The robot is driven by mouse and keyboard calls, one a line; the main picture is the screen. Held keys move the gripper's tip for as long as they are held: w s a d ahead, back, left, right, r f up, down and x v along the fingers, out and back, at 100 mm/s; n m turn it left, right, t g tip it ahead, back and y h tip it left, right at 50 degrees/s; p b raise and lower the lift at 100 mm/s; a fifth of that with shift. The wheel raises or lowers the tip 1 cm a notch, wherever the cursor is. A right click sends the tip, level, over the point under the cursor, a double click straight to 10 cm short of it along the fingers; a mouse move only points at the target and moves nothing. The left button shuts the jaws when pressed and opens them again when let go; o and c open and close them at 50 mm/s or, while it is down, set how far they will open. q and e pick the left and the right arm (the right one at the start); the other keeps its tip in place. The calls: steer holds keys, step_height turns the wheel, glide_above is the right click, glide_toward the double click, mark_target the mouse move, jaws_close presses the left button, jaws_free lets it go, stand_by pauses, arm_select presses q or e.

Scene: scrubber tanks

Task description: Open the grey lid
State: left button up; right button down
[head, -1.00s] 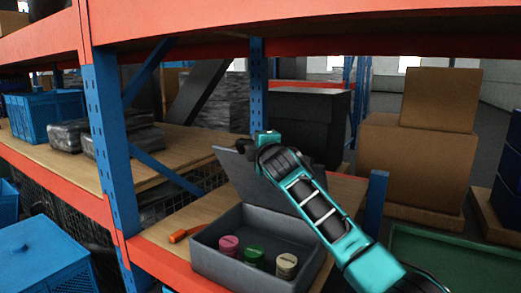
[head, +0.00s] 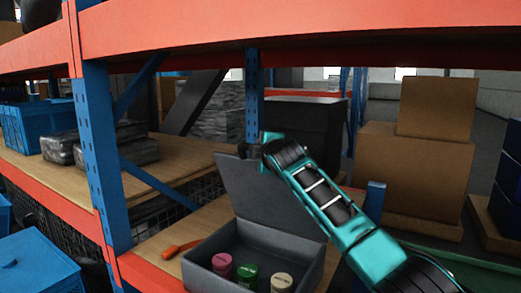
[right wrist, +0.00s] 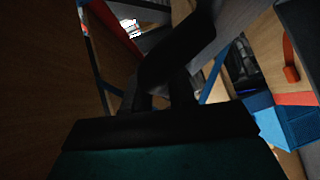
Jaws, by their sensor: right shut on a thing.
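The grey lid (head: 255,200) stands raised at the back of an open grey box (head: 205,265) on the wooden shelf. A pink can (head: 222,265), a green can (head: 247,273) and a cream can (head: 281,283) stand inside the box. My right gripper (head: 252,150) is at the lid's upper edge, shut on it; my arm covers part of the lid's right side. In the right wrist view the dark fingers (right wrist: 160,95) close near a grey panel (right wrist: 240,22), and the exact contact is too dark to make out. My left gripper is not in view.
An orange-handled tool (head: 182,248) lies left of the box. A blue shelf post (head: 100,160) rises at the left, and an orange beam (head: 300,35) crosses above. Black bins (head: 300,120) stand behind, with cardboard boxes (head: 415,180) at the right.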

steer(key=c, duration=1)
jaws_free()
steer(key=shift+s, duration=0.2)
steer(key=shift+b+v, duration=0.65)
steer(key=shift+v, duration=5.7)
steer(key=shift+r, duration=0.15)
